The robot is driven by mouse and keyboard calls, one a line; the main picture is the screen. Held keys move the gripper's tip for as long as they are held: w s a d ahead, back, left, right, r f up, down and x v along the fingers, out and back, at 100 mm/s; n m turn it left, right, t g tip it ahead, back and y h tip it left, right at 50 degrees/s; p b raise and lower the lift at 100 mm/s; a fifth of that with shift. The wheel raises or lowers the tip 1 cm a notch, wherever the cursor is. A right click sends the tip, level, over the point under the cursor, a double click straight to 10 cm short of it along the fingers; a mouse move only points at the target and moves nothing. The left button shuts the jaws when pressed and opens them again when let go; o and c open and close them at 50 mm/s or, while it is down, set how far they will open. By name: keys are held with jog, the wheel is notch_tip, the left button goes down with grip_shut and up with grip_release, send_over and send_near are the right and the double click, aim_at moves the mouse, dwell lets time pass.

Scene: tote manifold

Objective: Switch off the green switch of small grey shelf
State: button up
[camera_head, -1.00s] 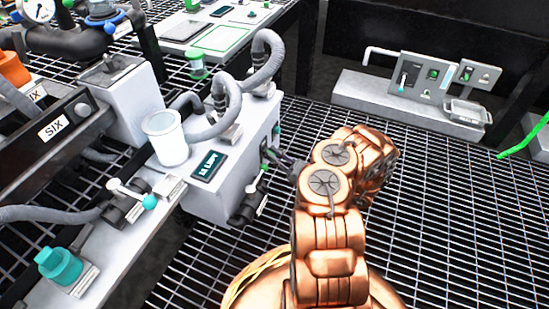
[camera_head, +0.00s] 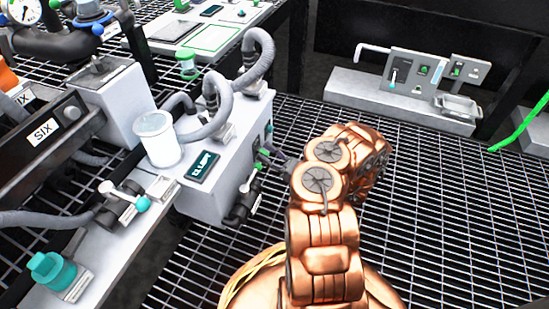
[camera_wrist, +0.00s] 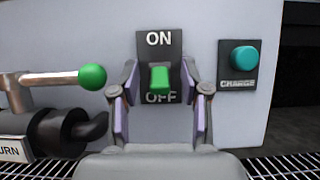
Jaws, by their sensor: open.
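A green switch (camera_wrist: 160,77) sits on a dark plate (camera_wrist: 173,50) marked ON above and OFF below. The plate is on the light grey side of a unit, which is the grey box (camera_head: 218,190) left of my arm in the head view. The switch's green part covers the top of the word OFF; I cannot tell surely which way it is set. My gripper (camera_wrist: 160,113) is open, one finger on each side of the switch and plate. No contact with the switch shows. In the head view my gripper (camera_head: 275,160) is at the box's right side.
A teal CHARGE button (camera_wrist: 243,57) is right of the plate. A lever with a green ball (camera_wrist: 92,77) sticks out close to the left finger. A low grey shelf (camera_head: 390,100) with panels stands at the back right. Open grating floor lies right of my arm.

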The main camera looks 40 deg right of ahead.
jog(key=shift+s, duration=0.1)
jog(key=v, duration=1.1)
jog(key=shift+s+d+f, duration=0.2)
jog(key=shift+s+d, duration=0.05)
dwell(0.9)
dwell(0.5)
